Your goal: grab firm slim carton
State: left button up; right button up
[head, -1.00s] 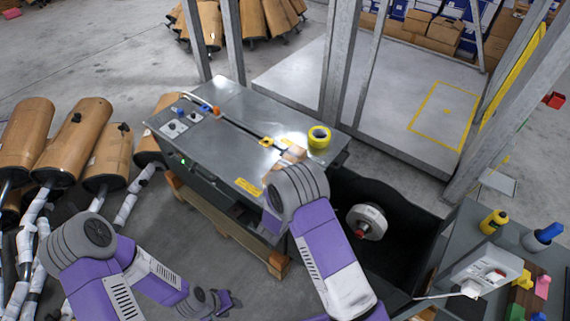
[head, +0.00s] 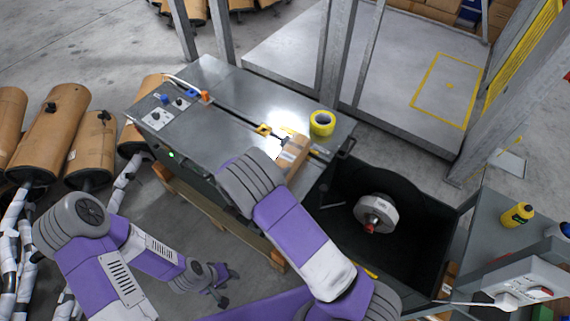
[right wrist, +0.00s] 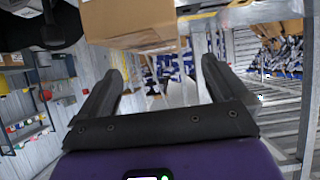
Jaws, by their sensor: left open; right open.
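A small brown carton (head: 292,152) lies on the grey metal bench top (head: 215,115), near its right end, partly hidden behind my right arm. In the right wrist view, a brown carton face (right wrist: 125,18) fills part of the top edge, above the fingers and not between them. My right gripper (right wrist: 162,85) is open and empty; in the head view my own arm hides it. My left gripper (head: 224,284) is open and empty, low over the floor in front of the bench, well away from the carton.
A dark open bin (head: 400,240) with a reel (head: 376,213) adjoins the bench. Metal posts (head: 340,60) rise behind. A side table with a yellow bottle (head: 517,214) is at right.

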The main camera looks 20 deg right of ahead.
aim_at(286, 158)
jog(key=shift+w+f, duration=0.2)
jog(key=shift+f, duration=0.3)
jog(key=x, duration=0.2)
jog(key=b+x, duration=0.1)
jog(key=x, duration=0.2)
jog(key=b+x, duration=0.1)
jog(key=x, duration=0.1)
jog(key=shift+s+d+r, duration=0.1)
jog(key=shift+d+r, duration=0.15)
jog(key=shift+d, duration=0.3)
jog(key=shift+c, duration=0.3)
